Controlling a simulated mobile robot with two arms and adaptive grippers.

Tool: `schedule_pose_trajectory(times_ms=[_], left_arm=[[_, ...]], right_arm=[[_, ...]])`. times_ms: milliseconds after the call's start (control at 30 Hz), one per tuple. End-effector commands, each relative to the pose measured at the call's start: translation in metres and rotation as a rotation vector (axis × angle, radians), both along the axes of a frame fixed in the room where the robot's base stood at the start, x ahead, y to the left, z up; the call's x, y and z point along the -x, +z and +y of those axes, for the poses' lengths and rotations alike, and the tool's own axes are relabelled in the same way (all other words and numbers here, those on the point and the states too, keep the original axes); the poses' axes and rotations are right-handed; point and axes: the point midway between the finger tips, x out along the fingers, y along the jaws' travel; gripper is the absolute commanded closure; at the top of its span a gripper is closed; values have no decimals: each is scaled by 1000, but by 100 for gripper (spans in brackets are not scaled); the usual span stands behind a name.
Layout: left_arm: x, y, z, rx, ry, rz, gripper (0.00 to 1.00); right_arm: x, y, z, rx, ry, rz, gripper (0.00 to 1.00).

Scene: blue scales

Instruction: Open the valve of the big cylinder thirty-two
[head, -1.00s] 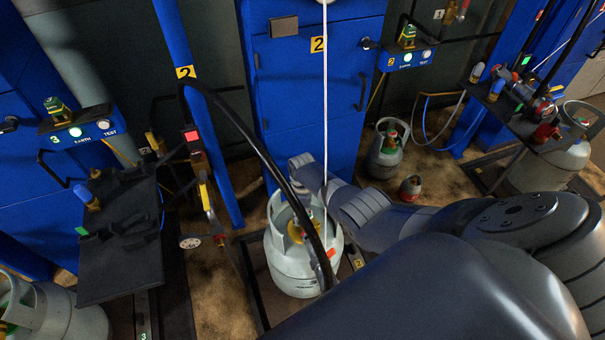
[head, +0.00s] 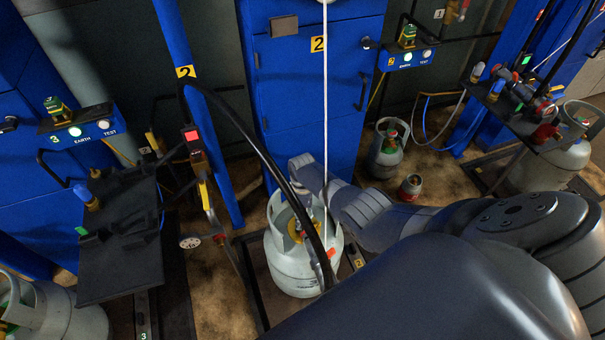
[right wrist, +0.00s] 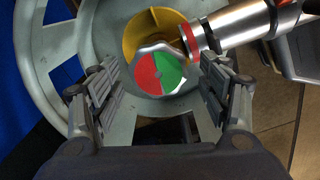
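A yellow part (right wrist: 150,25) is behind the knob, and a silver connector with a red ring (right wrist: 225,28) joins from the right. My right gripper (right wrist: 157,85) is open, one finger on each side of the knob, with visible gaps. Its fingers are hard to make out in the head view. My left gripper is out of view.
A black hose (head: 240,120) hangs down across the cylinder, and a white cord (head: 325,110) runs in front of it. A blue cabinet (head: 290,80) stands behind. A black shelf (head: 120,265) is at left. A smaller cylinder (head: 385,155) stands behind my right arm.

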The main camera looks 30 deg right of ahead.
Motion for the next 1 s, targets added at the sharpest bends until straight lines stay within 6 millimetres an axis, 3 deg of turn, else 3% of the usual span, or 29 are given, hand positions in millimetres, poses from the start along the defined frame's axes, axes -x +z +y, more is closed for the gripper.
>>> schedule_pose_trajectory(times_ms=[467,733,1000], left_arm=[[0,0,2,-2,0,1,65],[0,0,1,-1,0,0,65],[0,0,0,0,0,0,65]], right_arm=[[-2,7,0,-1,-1,-4,28],[-1,34,-1,2,0,-6,28],[-3,78,-1,0,0,-7,28]])
